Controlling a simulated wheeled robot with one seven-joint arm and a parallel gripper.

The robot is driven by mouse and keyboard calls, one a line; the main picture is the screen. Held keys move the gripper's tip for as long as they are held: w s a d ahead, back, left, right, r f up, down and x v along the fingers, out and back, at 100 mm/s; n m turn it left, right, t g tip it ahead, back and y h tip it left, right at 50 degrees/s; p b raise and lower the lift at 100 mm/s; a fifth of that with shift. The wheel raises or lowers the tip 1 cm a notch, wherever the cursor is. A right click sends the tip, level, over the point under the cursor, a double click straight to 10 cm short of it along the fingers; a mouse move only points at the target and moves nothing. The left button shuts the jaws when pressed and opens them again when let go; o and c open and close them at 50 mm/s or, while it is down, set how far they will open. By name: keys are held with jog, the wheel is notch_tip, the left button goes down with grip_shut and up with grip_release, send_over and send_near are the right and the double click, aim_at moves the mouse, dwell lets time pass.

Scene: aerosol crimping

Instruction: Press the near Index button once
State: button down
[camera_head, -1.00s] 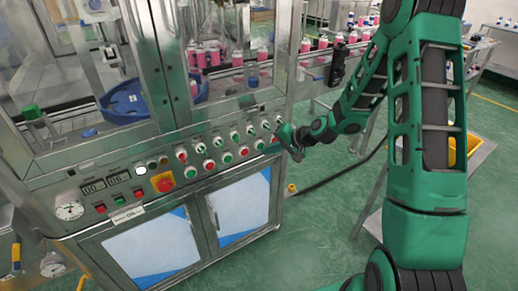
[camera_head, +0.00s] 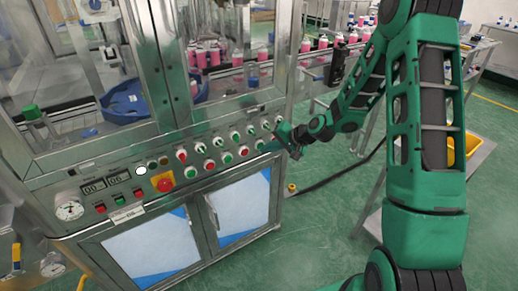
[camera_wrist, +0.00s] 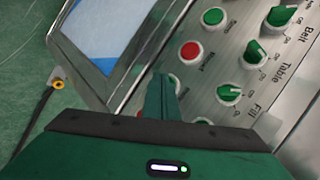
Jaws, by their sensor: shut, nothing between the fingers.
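My gripper (camera_head: 267,148) is at the right end of the control panel (camera_head: 150,205), its fingers pointing left along the lower button row. In the wrist view, its green fingers (camera_wrist: 161,95) are shut and empty over the panel. A pale-rimmed button (camera_wrist: 174,82) shows partly behind the fingertips; its label is hidden, and I cannot tell whether the fingers touch it. A red button (camera_wrist: 191,50) and a green button (camera_wrist: 213,16) lie farther up the same row. I cannot read an Index label in either view.
Green selector switches marked Fill (camera_wrist: 229,93), Table (camera_wrist: 255,52) and Belt (camera_wrist: 281,16) run beside the button row. A red emergency knob (camera_head: 164,182) sits farther left. The cabinet doors (camera_head: 205,215) are below. A conveyor with pink bottles (camera_head: 322,42) is behind.

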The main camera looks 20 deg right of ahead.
jog(key=shift+w, duration=0.2)
jog(key=shift+s, duration=0.1)
dwell(0.4)
jog(key=shift+s+d, duration=0.2)
jog(key=shift+s, duration=0.5)
jog(key=shift+s+d, duration=0.25)
jog(key=shift+s, duration=0.55)
jog(key=shift+s+d, duration=0.25)
jog(key=shift+s, duration=0.55)
jog(key=shift+s+d, duration=0.25)
jog(key=shift+s, duration=0.55)
jog(key=s+d+r+n+g+h, duration=0.1)
jog(key=s+d+r+g+h, duration=0.15)
jog(key=s+d+r, duration=0.5)
jog(key=s+d+r+n+g+h, duration=0.25)
jog(key=s+d, duration=0.25)
jog(key=s, duration=0.6)
jog(key=s+d+r, duration=0.1)
jog(key=s+r, duration=0.1)
jog(key=s, duration=0.4)
jog(key=s+d+r+m+g, duration=0.1)
jog(key=s+r, duration=0.2)
jog(key=s, duration=0.3)
jog(key=s+d+r+m+g+h, duration=0.1)
jog(key=s+r, duration=0.1)
jog(key=s, duration=0.5)
jog(key=shift+r, duration=0.35)
